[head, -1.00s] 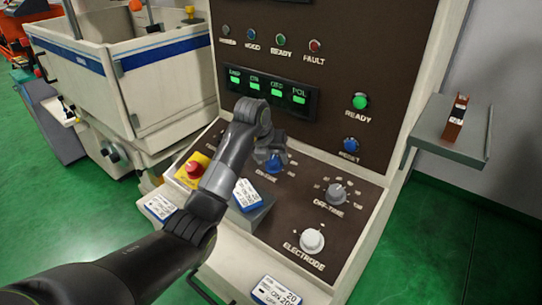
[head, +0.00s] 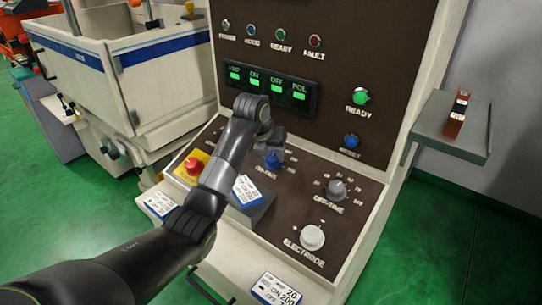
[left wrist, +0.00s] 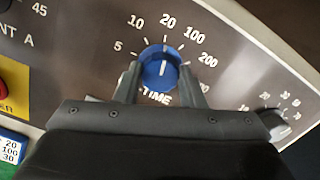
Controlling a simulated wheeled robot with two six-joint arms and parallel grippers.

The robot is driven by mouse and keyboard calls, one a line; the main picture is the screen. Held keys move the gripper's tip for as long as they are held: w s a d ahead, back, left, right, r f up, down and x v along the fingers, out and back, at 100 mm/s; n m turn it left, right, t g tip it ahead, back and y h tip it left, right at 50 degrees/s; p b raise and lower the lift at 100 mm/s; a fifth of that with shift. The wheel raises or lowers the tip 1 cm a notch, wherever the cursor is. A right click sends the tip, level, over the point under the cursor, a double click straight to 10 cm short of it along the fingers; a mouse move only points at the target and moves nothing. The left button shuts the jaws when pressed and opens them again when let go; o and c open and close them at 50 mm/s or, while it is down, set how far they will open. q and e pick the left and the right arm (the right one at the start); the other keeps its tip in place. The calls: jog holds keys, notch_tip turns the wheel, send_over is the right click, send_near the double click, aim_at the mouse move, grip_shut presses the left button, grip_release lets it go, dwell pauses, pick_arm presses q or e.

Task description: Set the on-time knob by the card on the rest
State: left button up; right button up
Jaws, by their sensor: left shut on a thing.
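The blue on-time knob (head: 272,160) sits on the sloping brown panel, partly hidden by my left gripper (head: 268,150). In the left wrist view the fingers (left wrist: 160,85) are shut on the sides of the knob (left wrist: 158,73). Its white pointer line points up, close to the 20 mark. Marks 5, 10, 20, 100 and 200 show around it. A white and blue card (head: 247,190) lies on the grey rest (head: 257,211), left of and below the knob; its print is too small to read surely. My right gripper is not in view.
The off-time knob (head: 336,189) and white electrode knob (head: 312,237) are to the right. A red stop button (head: 193,165) is at left. Other cards lie at the left (head: 160,204) and front (head: 277,290). A grey side shelf (head: 455,140) juts out at right.

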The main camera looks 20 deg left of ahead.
pick_arm(q)
jog(key=m+b, duration=0.7)
jog(key=shift+f+m+b, duration=0.25)
jog(key=shift+m+b, duration=0.05)
jog(key=m+b, duration=0.3)
jog(key=m, duration=0.1)
jog(key=shift+r+h, duration=0.1)
jog(key=shift+h, duration=0.3)
jog(key=shift+r+m+b, duration=0.15)
jog(key=shift+m+b, duration=0.55)
jog(key=shift+m, duration=0.2)
jog(key=shift+g, duration=0.3)
jog(key=o, duration=1)
jog(key=shift+r, duration=0.15)
